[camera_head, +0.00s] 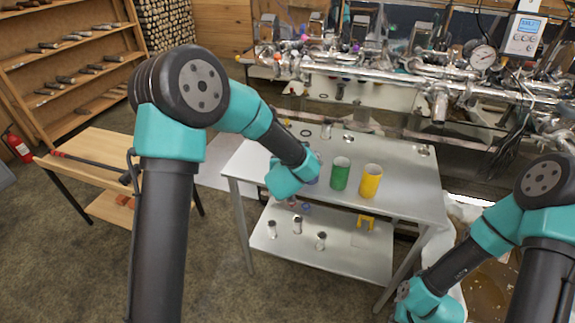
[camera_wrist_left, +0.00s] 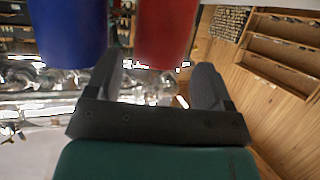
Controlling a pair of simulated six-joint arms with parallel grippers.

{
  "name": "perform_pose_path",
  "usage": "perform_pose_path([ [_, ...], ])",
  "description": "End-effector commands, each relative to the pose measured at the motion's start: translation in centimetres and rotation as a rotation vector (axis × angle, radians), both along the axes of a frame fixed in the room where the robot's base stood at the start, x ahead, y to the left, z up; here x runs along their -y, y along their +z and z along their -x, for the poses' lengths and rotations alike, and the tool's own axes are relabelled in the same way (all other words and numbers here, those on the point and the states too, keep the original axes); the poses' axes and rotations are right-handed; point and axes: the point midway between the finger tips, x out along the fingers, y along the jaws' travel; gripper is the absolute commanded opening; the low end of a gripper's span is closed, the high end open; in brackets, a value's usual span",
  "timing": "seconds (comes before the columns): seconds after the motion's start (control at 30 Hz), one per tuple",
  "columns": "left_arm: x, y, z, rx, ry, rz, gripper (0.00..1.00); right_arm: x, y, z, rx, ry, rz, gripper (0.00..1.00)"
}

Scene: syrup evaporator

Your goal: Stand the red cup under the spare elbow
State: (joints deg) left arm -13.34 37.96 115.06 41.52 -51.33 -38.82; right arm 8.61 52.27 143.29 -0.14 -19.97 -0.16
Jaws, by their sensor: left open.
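The red cup (camera_wrist_left: 168,30) shows in the left wrist view, between the fingers of my left gripper (camera_wrist_left: 161,75). The fingers are open and apart on either side of it; I cannot tell whether they touch it. A blue cup (camera_wrist_left: 68,28) stands beside it in that view. In the head view my left gripper (camera_head: 290,178) is at the left part of the steel table (camera_head: 400,200) and hides the red cup. My right gripper (camera_head: 405,290) is low at the right, its fingers not clear. A downward pipe fitting (camera_head: 438,106) hangs over the table's back; I cannot tell whether it is the spare elbow.
A green cup (camera_head: 340,174) and a yellow cup (camera_head: 371,181) stand right of my left gripper. Steel pipework (camera_head: 375,72) runs behind the table. The table's right part is clear. A lower shelf (camera_head: 340,258) holds several small fittings. A wooden bench (camera_head: 90,150) is at the left.

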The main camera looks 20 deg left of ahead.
Motion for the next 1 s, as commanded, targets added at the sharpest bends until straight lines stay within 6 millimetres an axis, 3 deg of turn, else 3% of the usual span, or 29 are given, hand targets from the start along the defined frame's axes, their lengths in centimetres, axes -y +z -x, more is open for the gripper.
perform_pose_path([
  [0.5,-1.1,-2.2,-4.5,0.001,0.001,-0.001,0.74,0.0,0.0,0.0,0.000,0.000,0.000,0.00],
  [1.0,-1.1,-2.2,-4.5,0.000,0.000,0.000,0.74,0.0,0.0,0.0,0.000,0.000,0.000,0.00],
])
